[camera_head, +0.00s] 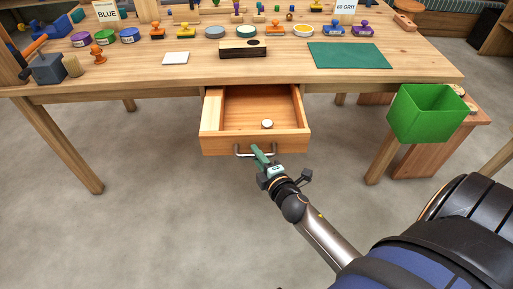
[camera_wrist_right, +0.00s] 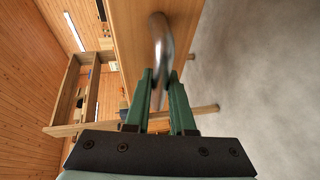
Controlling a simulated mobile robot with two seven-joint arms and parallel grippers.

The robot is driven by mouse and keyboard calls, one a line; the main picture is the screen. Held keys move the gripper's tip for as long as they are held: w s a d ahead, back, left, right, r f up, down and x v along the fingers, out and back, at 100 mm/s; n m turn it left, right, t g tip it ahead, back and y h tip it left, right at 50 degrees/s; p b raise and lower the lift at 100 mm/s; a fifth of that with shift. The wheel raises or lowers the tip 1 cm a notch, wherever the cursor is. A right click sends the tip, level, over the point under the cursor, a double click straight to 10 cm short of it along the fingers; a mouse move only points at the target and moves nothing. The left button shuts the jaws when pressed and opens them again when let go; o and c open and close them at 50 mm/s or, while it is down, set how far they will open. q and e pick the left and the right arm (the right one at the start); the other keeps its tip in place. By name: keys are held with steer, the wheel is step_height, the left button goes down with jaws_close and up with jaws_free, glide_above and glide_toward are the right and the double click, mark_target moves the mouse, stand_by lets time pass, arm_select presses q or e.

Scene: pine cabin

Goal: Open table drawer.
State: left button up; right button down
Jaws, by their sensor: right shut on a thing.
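The table drawer (camera_head: 254,143) is pulled out from under the wooden table (camera_head: 150,73), and its inside shows. A small white round thing (camera_head: 267,124) lies in it. A metal bar handle (camera_head: 243,153) is on the drawer's front. My right gripper (camera_head: 260,156) is at the right part of the handle, its green fingers shut on it. In the right wrist view the handle (camera_wrist_right: 161,40) runs between the fingers of the right gripper (camera_wrist_right: 162,85), close to the wooden drawer front (camera_wrist_right: 130,35). My left gripper is not in view.
A green bin (camera_head: 428,115) stands at the table's right on a wooden stool. Several stamps, tins, a green mat (camera_head: 349,55) and a wooden block (camera_head: 243,49) are on the tabletop. The grey floor in front of the drawer is clear except for my arm.

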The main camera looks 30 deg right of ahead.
steer(key=shift+s+a+f, duration=0.1)
steer(key=shift+s+a, duration=0.35)
steer(key=shift+s, duration=0.25)
steer(key=c, duration=0.8)
jaws_free()
steer(key=shift+o, duration=0.2)
steer(key=v, duration=0.7)
steer(key=shift+s, duration=0.2)
